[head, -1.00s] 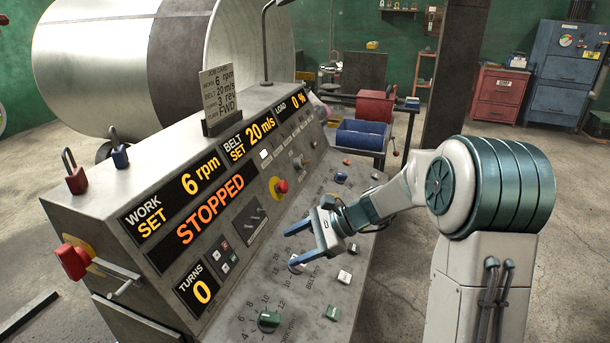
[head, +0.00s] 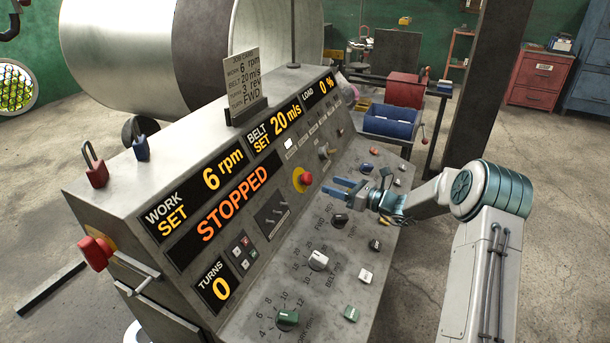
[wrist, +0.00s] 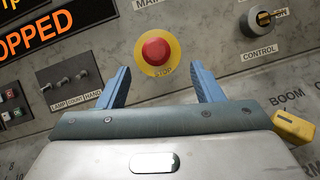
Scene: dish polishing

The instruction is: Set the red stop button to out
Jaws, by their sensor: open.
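The red stop button (head: 307,178) sits on a yellow round plate on the sloped face of the grey console, right of the orange STOPPED display. In the wrist view the red button (wrist: 155,51) is fully visible, ahead of and between my fingertips. My gripper (head: 345,188) is open and empty, with blue fingers pointing left toward the console. In the wrist view my gripper (wrist: 162,82) has its two fingers spread wide below and either side of the button, apart from it. I cannot tell whether the button is pressed in or out.
A CONTROL key switch (wrist: 262,18) is right of the button, and small toggles (wrist: 70,82) are left. Knobs such as the white one (head: 318,260) stand on the lower panel. A larger red switch (head: 95,252) is on the console's left end.

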